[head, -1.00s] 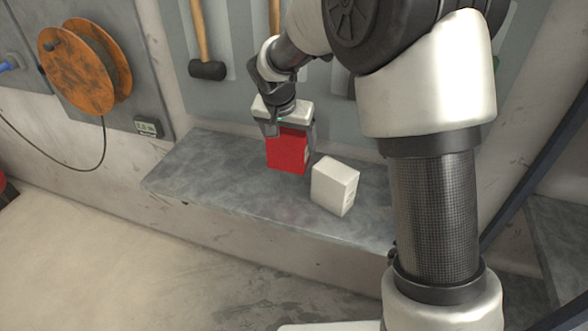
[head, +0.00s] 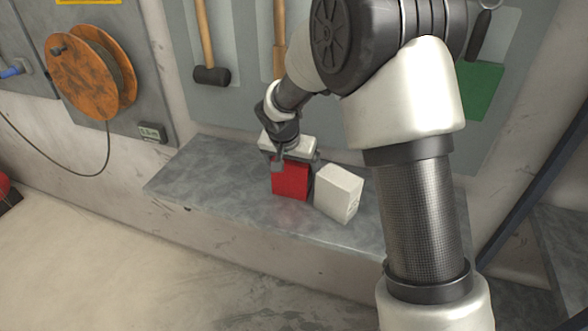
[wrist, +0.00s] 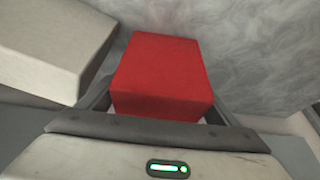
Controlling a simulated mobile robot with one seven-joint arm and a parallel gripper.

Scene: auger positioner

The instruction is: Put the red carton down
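The red carton (head: 291,181) is upright between the fingers of my gripper (head: 291,164), low over the grey shelf (head: 215,177). I cannot tell for sure whether its base touches the shelf. In the wrist view the carton (wrist: 163,75) fills the gap between the fingertips of my gripper (wrist: 162,92), which look shut on its two sides. The lower parts of the fingers are partly hidden.
A white box (head: 338,193) stands on the shelf close to the carton's right; the white box (wrist: 50,45) is at upper left in the wrist view. The shelf is clear to the left. A wall panel with a black mallet (head: 212,76) is behind.

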